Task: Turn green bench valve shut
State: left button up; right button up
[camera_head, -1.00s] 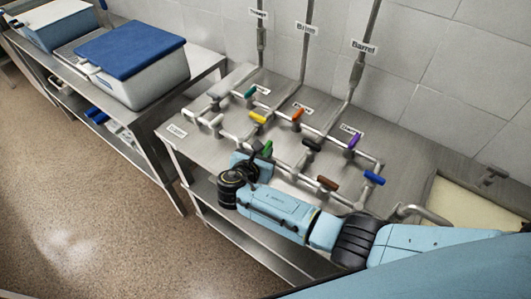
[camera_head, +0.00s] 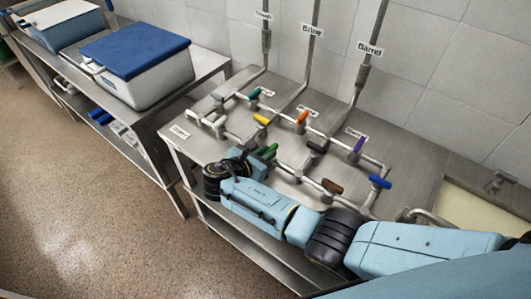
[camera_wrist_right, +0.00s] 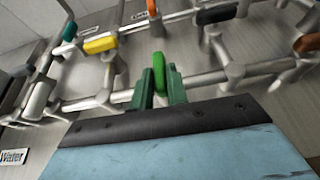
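The green valve lever (camera_head: 269,152) is at the front of the pipework on the steel bench, left of the black lever. In the right wrist view the green lever (camera_wrist_right: 158,70) stands between the two dark green fingers of my right gripper (camera_wrist_right: 160,88). The fingers are close on either side of it; I cannot tell whether they press on it. In the head view my right gripper (camera_head: 262,158) is low at the bench's front edge, its wrist partly hiding the valve's base. My left gripper is out of view.
Nearby levers are yellow (camera_head: 261,119), orange (camera_head: 301,117), black (camera_head: 316,147), brown (camera_head: 332,186), blue (camera_head: 380,181), purple (camera_head: 359,144) and teal (camera_head: 254,94). Pipes run between them. A blue-lidded box (camera_head: 135,65) stands on the left table. A sink (camera_head: 470,205) is at right.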

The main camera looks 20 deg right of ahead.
jog(key=o, duration=0.4)
jog(key=shift+o, duration=0.2)
jog(key=v, duration=1.3)
jog(key=shift+p, duration=0.35)
jog(key=shift+s+a, duration=0.1)
